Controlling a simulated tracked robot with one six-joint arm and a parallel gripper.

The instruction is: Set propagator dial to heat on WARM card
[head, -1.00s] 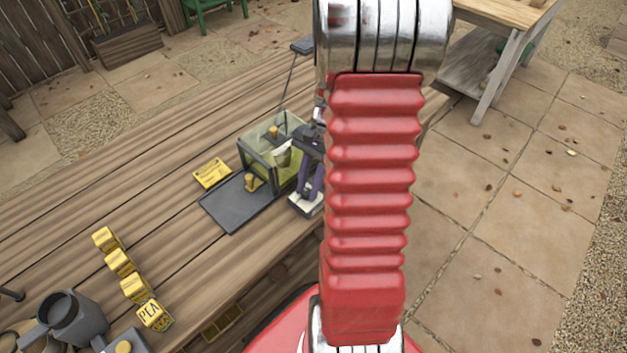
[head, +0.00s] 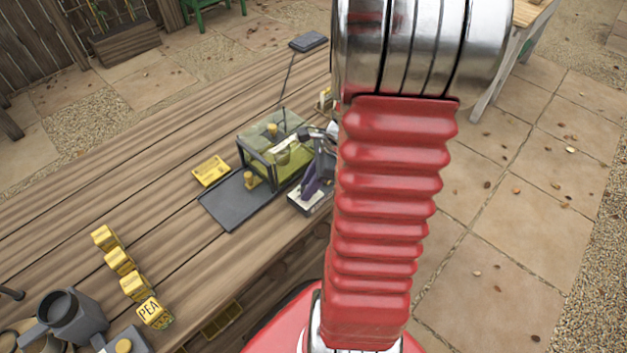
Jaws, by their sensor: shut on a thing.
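The propagator (head: 262,158) is a small box with clear greenish walls and a dark frame on the wooden table. A dark flat tray (head: 232,203) lies in front of it. A small control box (head: 297,199) with a pale top sits at its right front corner. My gripper (head: 312,192), with dark purplish fingers, is down on this box and shut on what seems to be its dial. The fingers hide the dial, so its pointer and marks cannot be read. A yellow card (head: 210,170) lies left of the propagator; its print is too small to read.
Several yellow lettered blocks (head: 120,261) stand in a row at the left front, one marked PEA. A grey watering can (head: 73,318) is at the near left corner. A cable runs back to a dark box (head: 308,41).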

